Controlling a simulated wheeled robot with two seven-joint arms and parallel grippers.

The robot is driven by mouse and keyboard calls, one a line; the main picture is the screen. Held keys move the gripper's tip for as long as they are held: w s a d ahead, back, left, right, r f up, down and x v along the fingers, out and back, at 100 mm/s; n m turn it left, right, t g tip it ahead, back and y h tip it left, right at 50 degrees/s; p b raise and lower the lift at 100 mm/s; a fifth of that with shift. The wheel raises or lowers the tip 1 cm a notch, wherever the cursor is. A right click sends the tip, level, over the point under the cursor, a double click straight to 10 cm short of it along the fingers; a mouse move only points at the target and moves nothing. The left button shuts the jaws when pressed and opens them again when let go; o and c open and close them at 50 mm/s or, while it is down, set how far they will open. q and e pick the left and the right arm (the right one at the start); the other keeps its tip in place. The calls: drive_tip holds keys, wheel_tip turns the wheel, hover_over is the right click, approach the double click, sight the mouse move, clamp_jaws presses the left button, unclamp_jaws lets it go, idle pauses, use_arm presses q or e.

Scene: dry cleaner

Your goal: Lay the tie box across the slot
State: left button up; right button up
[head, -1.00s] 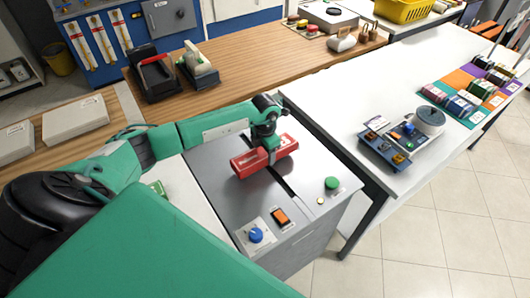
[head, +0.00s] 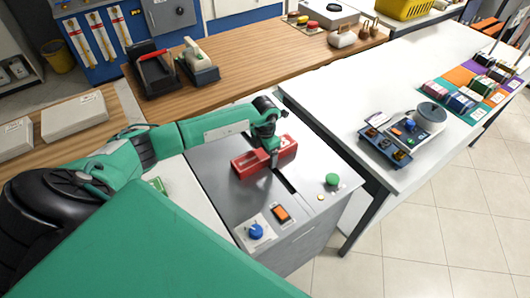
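The tie box (head: 250,163) is a long red box on the grey top of a cabinet (head: 212,187). It lies crosswise over the dark slot (head: 286,184), which runs through that top. The slot shows in front of the box, and its part beneath the box is hidden. My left gripper (head: 272,158) reaches down from above and is shut on the middle of the box. I cannot tell whether the box's underside fully touches the top. My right gripper is not in view.
The cabinet top also has a blue knob (head: 256,231), an orange switch (head: 281,213) and a green button (head: 332,179) near its front and right. A white table (head: 340,108) with a small tray (head: 384,151) stands to the right. A wooden counter (head: 232,72) runs behind.

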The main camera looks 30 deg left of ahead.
use_arm(q)
drive_tip(key=shift+r+p, duration=0.55)
drive_tip(key=shift+r, duration=0.05)
wheel_tip(320, 180, up, 12)
drive_tip(key=b, duration=0.3)
